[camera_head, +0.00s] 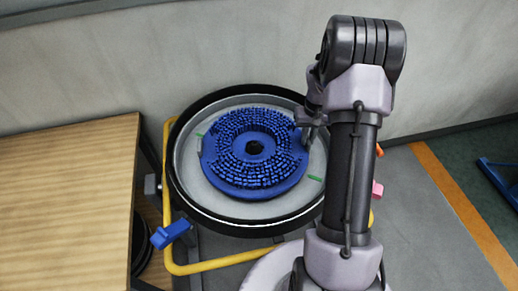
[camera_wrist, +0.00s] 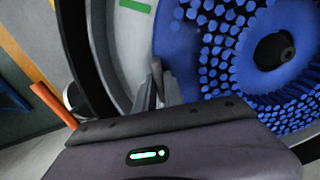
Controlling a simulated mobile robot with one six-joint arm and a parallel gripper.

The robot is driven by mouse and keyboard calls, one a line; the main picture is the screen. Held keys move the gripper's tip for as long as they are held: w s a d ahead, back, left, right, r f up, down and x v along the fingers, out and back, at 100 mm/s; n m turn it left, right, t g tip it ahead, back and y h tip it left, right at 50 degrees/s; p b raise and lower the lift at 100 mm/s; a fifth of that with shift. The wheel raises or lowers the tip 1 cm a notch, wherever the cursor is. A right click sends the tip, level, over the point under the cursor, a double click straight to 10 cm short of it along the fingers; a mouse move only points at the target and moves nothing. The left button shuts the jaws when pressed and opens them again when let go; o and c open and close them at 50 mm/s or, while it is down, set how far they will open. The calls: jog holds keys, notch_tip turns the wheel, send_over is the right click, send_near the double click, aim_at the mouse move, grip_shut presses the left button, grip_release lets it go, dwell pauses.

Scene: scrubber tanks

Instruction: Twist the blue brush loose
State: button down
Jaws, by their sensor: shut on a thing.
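The round blue brush (camera_head: 237,172) lies bristles up inside a round, black-rimmed tank (camera_head: 205,213) with a pale inner floor. It has a dark hole at its centre. The brush also fills the upper right of the wrist view (camera_wrist: 225,60), with its dark hub showing. My gripper (camera_head: 306,132) reaches down inside the tank at the brush's right edge. In the wrist view its grey fingers (camera_wrist: 157,88) are close together at the brush's outer rim, shut on the brush. The exact contact is partly hidden by the fingers and my arm.
Green marks (camera_head: 315,178) lie on the tank floor beside the brush. A yellow rail (camera_head: 225,262) and a blue lever (camera_head: 170,234) are in front. A wooden table (camera_head: 70,200) stands close at left. A wall (camera_head: 150,50) is behind. Floor at right is mostly open.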

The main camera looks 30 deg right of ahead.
jog(key=shift+w+d+n+p, duration=0.25)
jog(key=shift+w+n+p, duration=0.2)
jog(key=shift+w, duration=0.2)
jog(key=c, duration=1.4)
grip_release()
jog(key=shift+o, duration=0.2)
jog(key=shift+r, duration=0.1)
notch_tip(320, 180, up, 17)
jog(key=p, duration=0.5)
jog(key=shift+p, duration=0.4)
jog(key=shift+r, duration=0.1)
